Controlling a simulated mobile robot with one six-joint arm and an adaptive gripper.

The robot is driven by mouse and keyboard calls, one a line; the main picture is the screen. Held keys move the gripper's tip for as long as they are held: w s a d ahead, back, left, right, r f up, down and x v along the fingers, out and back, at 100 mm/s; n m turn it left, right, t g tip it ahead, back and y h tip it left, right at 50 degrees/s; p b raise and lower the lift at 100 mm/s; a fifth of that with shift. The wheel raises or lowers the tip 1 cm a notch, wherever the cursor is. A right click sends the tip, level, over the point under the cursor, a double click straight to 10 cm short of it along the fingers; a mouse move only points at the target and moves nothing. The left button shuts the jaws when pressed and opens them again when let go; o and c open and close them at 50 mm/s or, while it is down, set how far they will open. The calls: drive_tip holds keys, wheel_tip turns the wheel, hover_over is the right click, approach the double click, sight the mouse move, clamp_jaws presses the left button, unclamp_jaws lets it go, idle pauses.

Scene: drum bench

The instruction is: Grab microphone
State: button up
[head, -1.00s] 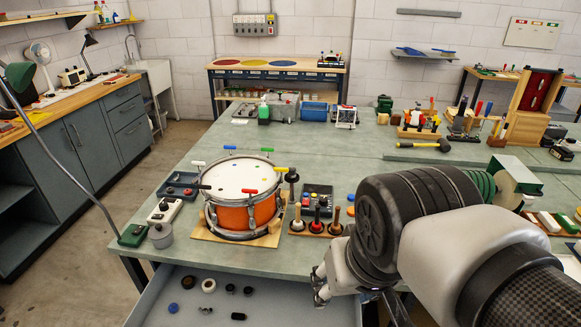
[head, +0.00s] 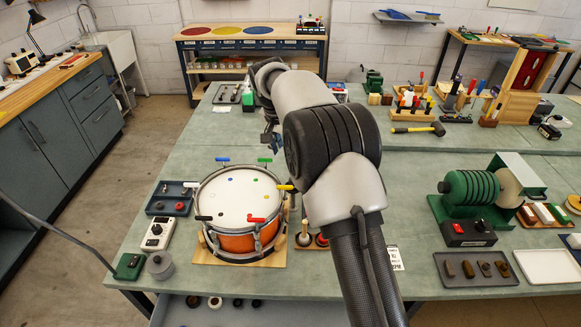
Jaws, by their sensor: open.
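I cannot pick out a microphone for certain in the head view. My gripper (head: 269,143) is small and dark here, beyond and above the orange drum (head: 237,243), near the back part of the green bench. It is open, and I see nothing between its fingers. The drum has a white head with coloured marks and several coloured handles around its rim. It sits on a wooden board.
A grey tray (head: 172,198) and a white control box (head: 157,234) lie left of the drum. A green motor with a wheel (head: 470,190) stands right. A mallet (head: 418,129) and tool racks lie behind. An open drawer (head: 270,312) sticks out in front.

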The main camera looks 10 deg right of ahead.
drive_tip(key=x, duration=0.4)
drive_tip(key=b+x, duration=0.1)
drive_tip(key=x, duration=0.4)
drive_tip(key=w+x, duration=0.1)
drive_tip(key=x, duration=0.3)
drive_tip(key=shift+w+f+b, duration=0.15)
drive_tip(key=shift+b, duration=0.25)
drive_tip(key=shift+w+b+x, duration=0.15)
drive_tip(key=shift+b+x, duration=0.1)
drive_tip(key=shift+x, duration=1.15)
drive_tip(key=shift+w+b+x, duration=0.15)
drive_tip(key=shift+b+x, duration=0.1)
drive_tip(key=shift+x, duration=1.1)
drive_tip(key=shift+c, duration=0.5)
drive_tip(key=c, duration=1.1)
